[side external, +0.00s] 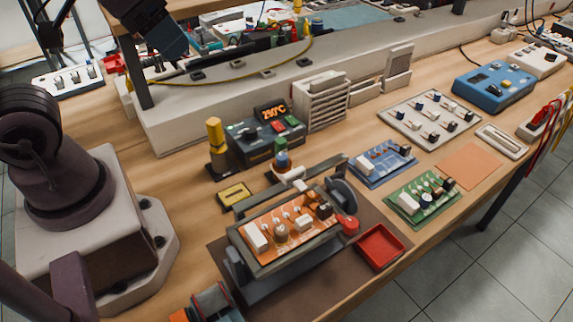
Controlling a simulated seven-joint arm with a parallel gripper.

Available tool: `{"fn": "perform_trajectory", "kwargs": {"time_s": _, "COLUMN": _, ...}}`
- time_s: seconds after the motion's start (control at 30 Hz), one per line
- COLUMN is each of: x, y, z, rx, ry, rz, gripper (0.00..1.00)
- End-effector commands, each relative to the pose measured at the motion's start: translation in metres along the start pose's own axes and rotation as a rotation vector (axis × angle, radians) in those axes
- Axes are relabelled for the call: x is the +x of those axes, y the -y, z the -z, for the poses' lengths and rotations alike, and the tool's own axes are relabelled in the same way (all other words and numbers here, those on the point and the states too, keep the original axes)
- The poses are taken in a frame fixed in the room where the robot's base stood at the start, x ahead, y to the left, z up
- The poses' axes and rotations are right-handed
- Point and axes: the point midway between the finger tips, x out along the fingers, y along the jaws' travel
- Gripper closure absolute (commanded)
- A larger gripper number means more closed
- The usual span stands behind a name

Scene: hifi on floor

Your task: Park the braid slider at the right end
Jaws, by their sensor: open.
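I cannot pick out the braid slider with certainty. A small white piece (293,174) sits about midway along the dark bar at the back of the board holder (262,270), and it may be the slider. The holder carries an orange circuit board (284,228) with white and dark parts on it. A round dark knob and a red knob (348,226) are at the holder's right end. My arm's base is at the left, and my gripper's fingers do not show.
A red tray (379,247) lies right of the holder. A black station reading 250°C (266,134) and a yellow-topped stand (216,145) are behind it. Green (423,198) and blue (382,162) boards lie to the right. An orange mat (468,166) is bare.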

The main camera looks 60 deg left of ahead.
Motion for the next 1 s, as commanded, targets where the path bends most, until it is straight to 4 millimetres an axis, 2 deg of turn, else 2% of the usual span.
{"fn": "perform_trajectory", "kwargs": {"time_s": 0.23, "x": 0.000, "y": 0.000, "z": 0.000, "rx": 0.000, "ry": 0.000, "rz": 0.000, "gripper": 0.42}}
{"fn": "perform_trajectory", "kwargs": {"time_s": 0.27, "x": 0.000, "y": 0.000, "z": 0.000, "rx": 0.000, "ry": 0.000, "rz": 0.000, "gripper": 0.39}}
{"fn": "perform_trajectory", "kwargs": {"time_s": 0.3, "x": 0.000, "y": 0.000, "z": 0.000, "rx": 0.001, "ry": 0.000, "rz": 0.000, "gripper": 0.30}}
{"fn": "perform_trajectory", "kwargs": {"time_s": 0.33, "x": 0.001, "y": -0.001, "z": 0.000, "rx": 0.004, "ry": 0.004, "rz": -0.002, "gripper": 0.28}}
{"fn": "perform_trajectory", "kwargs": {"time_s": 0.47, "x": 0.015, "y": -0.006, "z": -0.002, "rx": 0.026, "ry": 0.073, "rz": -0.010, "gripper": 0.28}}
{"fn": "perform_trajectory", "kwargs": {"time_s": 0.57, "x": 0.032, "y": -0.014, "z": 0.004, "rx": 0.064, "ry": 0.161, "rz": -0.020, "gripper": 0.28}}
{"fn": "perform_trajectory", "kwargs": {"time_s": 0.67, "x": 0.054, "y": -0.026, "z": 0.015, "rx": 0.179, "ry": 0.255, "rz": -0.037, "gripper": 0.28}}
{"fn": "perform_trajectory", "kwargs": {"time_s": 0.87, "x": 0.107, "y": -0.056, "z": 0.035, "rx": 0.574, "ry": 0.404, "rz": -0.123, "gripper": 0.28}}
{"fn": "perform_trajectory", "kwargs": {"time_s": 1.0, "x": 0.147, "y": -0.079, "z": 0.045, "rx": 0.914, "ry": 0.465, "rz": -0.225, "gripper": 0.28}}
